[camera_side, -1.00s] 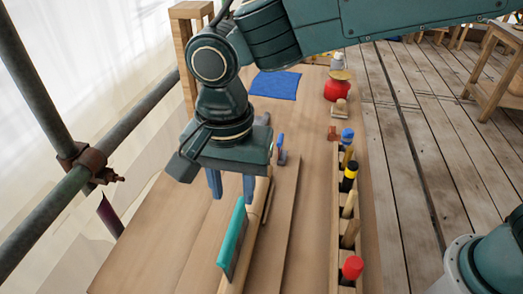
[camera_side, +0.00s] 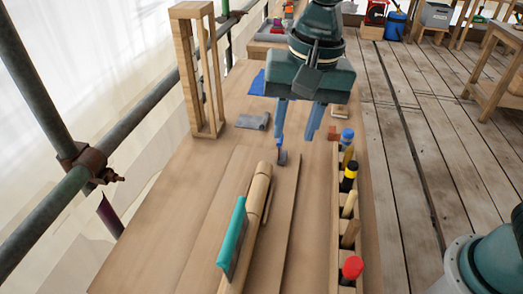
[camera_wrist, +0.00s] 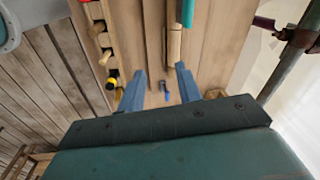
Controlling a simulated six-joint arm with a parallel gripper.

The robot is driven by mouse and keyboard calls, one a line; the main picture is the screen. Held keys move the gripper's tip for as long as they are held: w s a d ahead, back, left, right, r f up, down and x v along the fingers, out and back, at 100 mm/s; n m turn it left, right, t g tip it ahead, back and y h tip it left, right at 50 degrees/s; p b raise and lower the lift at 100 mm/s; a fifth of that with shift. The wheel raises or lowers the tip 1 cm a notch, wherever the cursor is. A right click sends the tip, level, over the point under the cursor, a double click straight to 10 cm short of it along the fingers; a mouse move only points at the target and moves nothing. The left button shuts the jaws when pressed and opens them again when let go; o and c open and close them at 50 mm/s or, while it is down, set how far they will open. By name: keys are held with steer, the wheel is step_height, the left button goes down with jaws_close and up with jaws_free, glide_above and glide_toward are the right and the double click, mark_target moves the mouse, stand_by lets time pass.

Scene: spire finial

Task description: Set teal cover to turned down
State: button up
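The teal cover (camera_side: 232,236) is a long narrow piece raised on edge, leaning along the left side of a round wooden spar (camera_side: 257,198) on the bench. Its end also shows at the top of the wrist view (camera_wrist: 187,12). My gripper (camera_side: 295,139) hangs farther back and to the right, apart from the cover. Its two blue fingers are spread with nothing between them; they also show in the wrist view (camera_wrist: 161,72). A small blue-handled tool (camera_side: 281,155) lies on the bench near the fingertips; in the wrist view it shows below the gap (camera_wrist: 166,91).
A rack (camera_side: 335,222) with several upright tools, one red-topped (camera_side: 352,267), runs along the right edge. A tall wooden frame (camera_side: 197,72) stands at the back left. A grey cloth (camera_side: 253,121) lies beside it. The left bench surface is clear.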

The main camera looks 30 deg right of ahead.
steer(key=s+d+r+n+t, duration=0.1)
steer(key=s+d+r, duration=0.1)
steer(key=d, duration=0.5)
steer(key=shift+d+r+n, duration=0.2)
steer(key=shift+d+n, duration=0.1)
steer(key=shift+s, duration=0.1)
steer(key=shift+c, duration=0.2)
steer(key=shift+a+f, duration=0.15)
jaws_close()
steer(key=s+a+f+m+t+y, duration=0.3)
steer(key=s+a+f, duration=0.3)
steer(key=a+f, duration=0.2)
steer(key=shift+s+a+f+m+y, duration=0.4)
steer(key=shift+a+y, duration=0.4)
steer(key=shift+a, duration=0.15)
